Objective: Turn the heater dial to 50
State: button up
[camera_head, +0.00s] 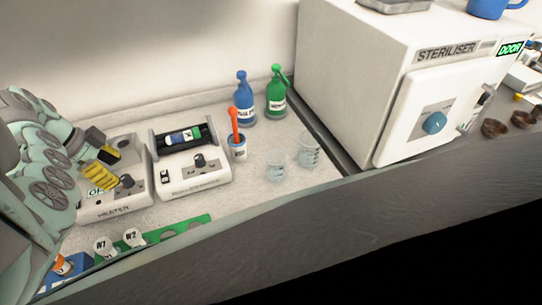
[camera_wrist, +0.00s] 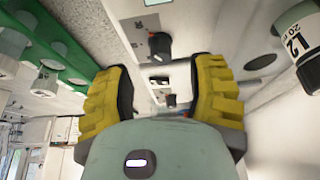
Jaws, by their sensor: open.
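The white heater (camera_head: 112,205) stands at the left of the counter in the head view, with its name on the front. Its black dial (camera_head: 127,182) sits right of a small green-lit panel. The dial (camera_wrist: 158,47) also shows in the wrist view, between and just beyond my fingertips. My gripper (camera_head: 108,165) is open and empty above the heater, with yellow ridged fingers; in the wrist view the gripper (camera_wrist: 163,70) spans the dial's width with gaps on both sides. I see no contact. The dial's scale and setting are too small to read.
A second white device (camera_head: 190,178) with its own dial stands close right of the heater. A blue cup (camera_head: 238,148) holding an orange item, bottles and clear beakers (camera_head: 276,168) stand farther right. A green rack (camera_head: 170,232) lies in front. The steriliser (camera_head: 400,80) fills the right.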

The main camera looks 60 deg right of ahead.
aim_at(124, 177)
jog(key=shift+p+x, duration=0.6)
jog(key=shift+x, duration=1.55)
grip_shut()
